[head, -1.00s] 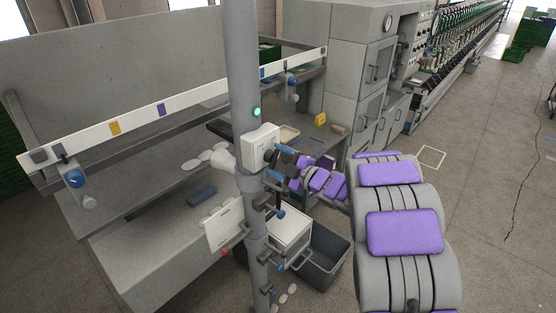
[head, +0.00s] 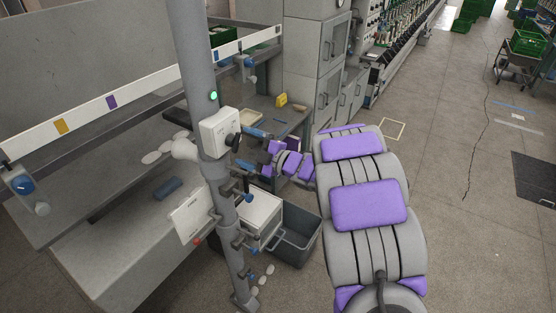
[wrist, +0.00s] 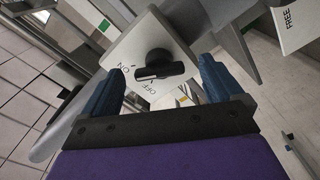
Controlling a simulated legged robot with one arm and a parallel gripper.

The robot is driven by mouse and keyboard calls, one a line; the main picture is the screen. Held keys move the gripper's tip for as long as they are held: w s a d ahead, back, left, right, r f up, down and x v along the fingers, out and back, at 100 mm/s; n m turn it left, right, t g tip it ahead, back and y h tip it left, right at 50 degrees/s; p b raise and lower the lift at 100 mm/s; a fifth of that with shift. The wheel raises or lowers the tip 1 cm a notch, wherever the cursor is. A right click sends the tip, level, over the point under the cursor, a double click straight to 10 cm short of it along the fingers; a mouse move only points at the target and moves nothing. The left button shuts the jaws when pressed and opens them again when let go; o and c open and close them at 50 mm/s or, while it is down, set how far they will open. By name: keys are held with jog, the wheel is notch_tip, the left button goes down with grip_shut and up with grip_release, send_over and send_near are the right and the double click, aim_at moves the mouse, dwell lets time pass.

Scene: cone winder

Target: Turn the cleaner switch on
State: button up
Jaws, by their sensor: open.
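The cleaner switch is a black rotary knob (wrist: 160,65) on a white box (head: 215,132), fixed to a grey post (head: 192,60). In the wrist view the box face (wrist: 125,52) carries the labels ON and OFF beside the knob. The knob's bar lies roughly crosswise in that view; I cannot tell surely which label it marks. My gripper (head: 248,149) is open in front of the box. In the wrist view its blue fingertips (wrist: 160,82) stand on either side of the knob, apart from it, with nothing between them gripped.
A green lamp (head: 213,96) glows on the post above the box. A white panel (head: 191,214) and a white box (head: 259,216) sit lower down. A grey bin (head: 297,236) stands on the floor. A workbench is behind; open floor lies to the right.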

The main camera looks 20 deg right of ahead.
jog(key=b+v, duration=0.1)
jog(key=v, duration=1.3)
jog(key=shift+s+d+b, duration=0.15)
jog(key=shift+d+b, duration=0.15)
jog(key=w+d+f+m+h+b, duration=0.2)
jog(key=w+d+m+h+b, duration=0.25)
jog(key=d+m+h, duration=0.35)
jog(key=s+d+f+m+g+h+b, duration=0.2)
jog(key=s+f+m+g+h+b, duration=0.2)
jog(key=s+m+h, duration=0.35)
jog(key=s+a+f+m+g+y+b, duration=0.1)
jog(key=s+a+f+g, duration=0.3)
jog(key=s, duration=0.7)
jog(key=s+a+f+m+g+y+b, duration=0.1)
jog(key=s+a+f+g+b, duration=0.3)
jog(key=s+a, duration=0.5)
jog(key=s+a+f+m+g+y+b, duration=0.2)
jog(key=s+a+f+g, duration=0.2)
jog(key=s, duration=1)
notch_tip(320, 180, down, 2)
jog(key=a, duration=0.3)
jog(key=shift+s, duration=0.2)
